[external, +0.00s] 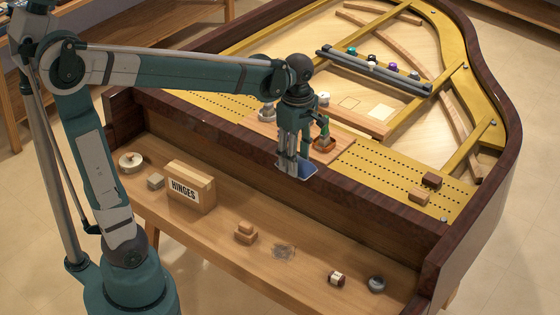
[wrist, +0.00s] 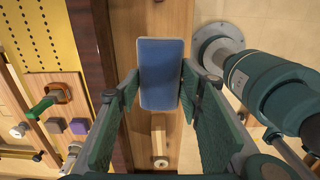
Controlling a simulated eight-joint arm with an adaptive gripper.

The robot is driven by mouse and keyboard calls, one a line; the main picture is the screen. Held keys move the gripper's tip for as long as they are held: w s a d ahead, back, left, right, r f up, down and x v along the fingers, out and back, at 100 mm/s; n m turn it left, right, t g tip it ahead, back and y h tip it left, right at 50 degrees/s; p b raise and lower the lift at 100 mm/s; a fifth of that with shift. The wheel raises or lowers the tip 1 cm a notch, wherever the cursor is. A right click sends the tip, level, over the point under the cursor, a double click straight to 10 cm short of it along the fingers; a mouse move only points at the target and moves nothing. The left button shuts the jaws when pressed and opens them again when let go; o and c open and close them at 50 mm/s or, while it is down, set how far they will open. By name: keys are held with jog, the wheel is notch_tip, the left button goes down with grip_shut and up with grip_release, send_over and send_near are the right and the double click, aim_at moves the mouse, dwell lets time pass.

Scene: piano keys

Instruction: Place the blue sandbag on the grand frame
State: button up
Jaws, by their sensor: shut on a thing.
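The blue sandbag (external: 300,169) is a flat blue pad under my gripper (external: 290,156), hanging near the dark wooden rail of the piano. My gripper is shut on it. In the wrist view the blue sandbag (wrist: 162,65) sits between the two green fingers of my gripper (wrist: 159,88), above the wooden shelf. The gold grand frame (external: 390,163) with rows of dark holes lies behind the rail. It shows in the wrist view (wrist: 48,25) at the upper left. The fingers partly hide the sandbag in the external view.
A wooden board (external: 340,150) with a green-handled tool lies on the frame. Two small blocks (external: 420,196) sit at its right. A dark rack (external: 375,71) with coloured knobs lies farther back. The front shelf holds a HINGES box (external: 190,187) and several small items.

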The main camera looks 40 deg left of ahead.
jog(key=w+d+r+p, duration=0.1)
jog(key=w+d+p, duration=0.25)
jog(key=w, duration=0.45)
jog(key=w+d+r+p, duration=0.1)
jog(key=w+d+p, duration=0.1)
jog(key=w+p, duration=0.35)
jog(key=w+d+r+p, duration=0.1)
jog(key=w+d+p, duration=0.15)
jog(key=w, duration=0.75)
jog(key=w+d+f+p, duration=0.2)
jog(key=w+p, duration=0.1)
jog(key=w, duration=0.3)
jog(key=w+d+f+p, duration=0.2)
jog(key=w+d, duration=0.1)
jog(key=w, duration=0.2)
notch_tip(320, 180, down, 5)
jog(key=shift+a+f, duration=0.15)
jog(key=shift+f, duration=0.05)
jog(key=shift+f+p, duration=0.3)
jog(key=shift+f, duration=2.8)
jog(key=shift+f, duration=1.9)
